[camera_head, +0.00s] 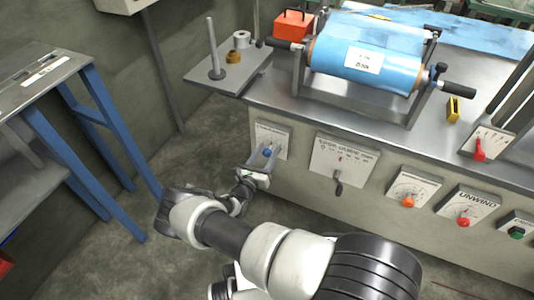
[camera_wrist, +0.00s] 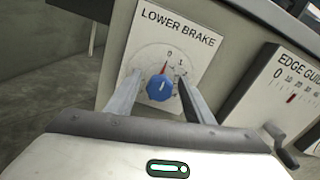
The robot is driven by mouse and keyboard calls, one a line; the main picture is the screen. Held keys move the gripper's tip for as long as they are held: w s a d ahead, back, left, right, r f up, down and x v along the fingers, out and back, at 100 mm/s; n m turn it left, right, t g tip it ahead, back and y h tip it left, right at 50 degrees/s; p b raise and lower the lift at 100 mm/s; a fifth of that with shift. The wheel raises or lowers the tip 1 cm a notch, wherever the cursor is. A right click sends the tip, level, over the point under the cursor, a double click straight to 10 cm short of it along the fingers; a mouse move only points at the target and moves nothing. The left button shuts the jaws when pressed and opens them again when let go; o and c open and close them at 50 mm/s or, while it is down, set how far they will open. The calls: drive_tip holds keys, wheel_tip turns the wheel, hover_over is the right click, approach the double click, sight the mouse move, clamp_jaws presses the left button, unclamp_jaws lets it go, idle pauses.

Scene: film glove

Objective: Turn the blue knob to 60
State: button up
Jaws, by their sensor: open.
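The blue knob (camera_wrist: 160,88) sits on a white dial plate (camera_wrist: 196,38) marked LOWER BRAKE in the wrist view. A red pointer above the knob points up, near the 0 mark. The lower and side scale marks are too small or hidden to read. My gripper (camera_wrist: 154,90) is open, with one finger to the left and one to the right of the knob. Whether the fingers touch it cannot be told. In the head view the knob (camera_head: 267,153) shows at my gripper (camera_head: 264,157) on the left end of the machine's front panel.
An EDGE GUIDE panel (camera_head: 345,158) with a dark lever is close on the right. Orange (camera_head: 408,202) and red (camera_head: 463,222) knobs sit further right. A blue-legged table (camera_head: 112,150) stands left, with open floor between.

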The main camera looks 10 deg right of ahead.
drive_tip(key=shift+c, duration=0.5)
drive_tip(key=c, duration=0.9)
drive_tip(key=shift+c, duration=0.2)
drive_tip(key=shift+m, duration=0.3)
drive_tip(key=m+p, duration=0.1)
drive_tip(key=m, duration=0.4)
drive_tip(key=m+p, duration=0.1)
drive_tip(key=m, duration=0.5)
drive_tip(key=shift+f+p, duration=0.1)
drive_tip(key=shift+p, duration=0.25)
drive_tip(key=o, duration=1)
